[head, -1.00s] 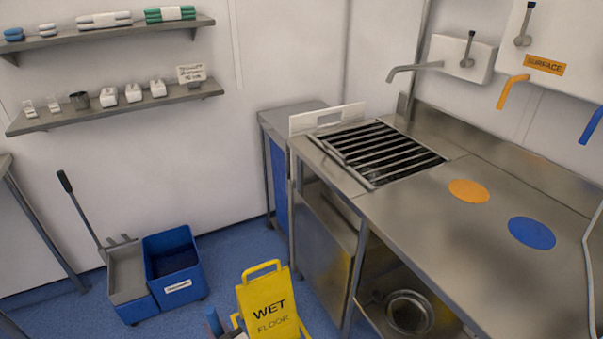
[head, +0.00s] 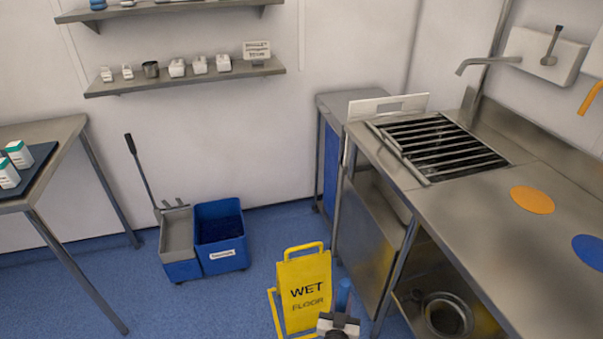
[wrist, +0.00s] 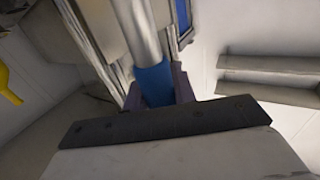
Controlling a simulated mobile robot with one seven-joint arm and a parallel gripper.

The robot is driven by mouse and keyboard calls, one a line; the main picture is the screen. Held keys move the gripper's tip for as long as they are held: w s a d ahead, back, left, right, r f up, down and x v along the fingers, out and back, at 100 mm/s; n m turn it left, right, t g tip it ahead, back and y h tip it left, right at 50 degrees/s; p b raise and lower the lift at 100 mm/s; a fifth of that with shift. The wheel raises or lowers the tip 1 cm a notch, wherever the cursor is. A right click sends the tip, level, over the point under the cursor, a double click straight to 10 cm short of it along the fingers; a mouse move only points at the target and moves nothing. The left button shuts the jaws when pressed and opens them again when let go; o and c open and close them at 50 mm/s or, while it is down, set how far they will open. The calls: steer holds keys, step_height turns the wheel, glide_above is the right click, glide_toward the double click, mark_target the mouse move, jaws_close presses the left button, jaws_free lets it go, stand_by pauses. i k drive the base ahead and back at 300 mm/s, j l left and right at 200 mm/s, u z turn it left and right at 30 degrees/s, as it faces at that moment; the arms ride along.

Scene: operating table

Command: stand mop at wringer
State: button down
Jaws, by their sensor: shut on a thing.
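The mop bucket (head: 222,258) is blue and stands on the floor near the back wall. The grey wringer (head: 176,232) sits at its left side, with a dark-gripped lever (head: 143,170) leaning up and left. My gripper (head: 339,323) is at the bottom of the head view, in front of the wet floor sign's right edge and well away from the wringer. In the wrist view my gripper (wrist: 156,92) is shut on the blue grip of the mop handle (wrist: 152,80), whose metal pole (wrist: 138,35) runs upward. The mop head is hidden.
A yellow wet floor sign (head: 306,290) stands on the floor between my gripper and the bucket. A steel sink counter (head: 470,215) bounds the right side, a steel table (head: 45,135) the left. Blue floor left of the sign is clear.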

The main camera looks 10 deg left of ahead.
mark_target(180, 242)
steer(key=i+j+u, duration=0.1)
steer(key=u, duration=0.35)
steer(key=i+j+u, duration=0.15)
steer(key=u, duration=0.35)
steer(key=i+u, duration=0.15)
steer(key=u, duration=0.3)
steer(key=i+u, duration=0.15)
steer(key=u, duration=0.35)
steer(key=i+j+z, duration=0.1)
steer(key=z, duration=0.2)
steer(key=i+j+z, duration=0.15)
steer(key=z, duration=0.7)
